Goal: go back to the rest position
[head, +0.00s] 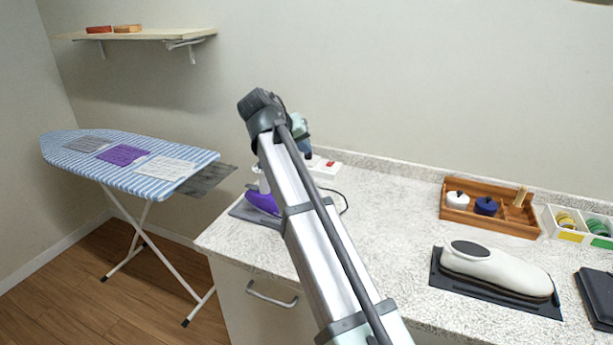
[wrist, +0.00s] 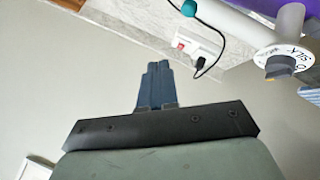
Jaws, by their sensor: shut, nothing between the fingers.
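My gripper (wrist: 157,85) is shut and empty in the wrist view, its blue fingers pressed together. In the head view, my gripper (head: 305,147) is mostly hidden behind my raised arm, with only a little blue showing above the left end of the counter. A purple and white iron (head: 262,202) stands on a dark pad at that end, partly covered by my arm. Its white dial (wrist: 283,58), with lettering on it, shows at the right of the wrist view, apart from the fingers.
A white socket box (head: 326,167) with a red switch lies behind my arm. The counter (head: 390,215) is clear in its middle. A wooden tray (head: 478,229) and a white shoe-like form (head: 495,268) stand right. A striped ironing board (head: 75,158) and wall shelf (head: 150,35) are left.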

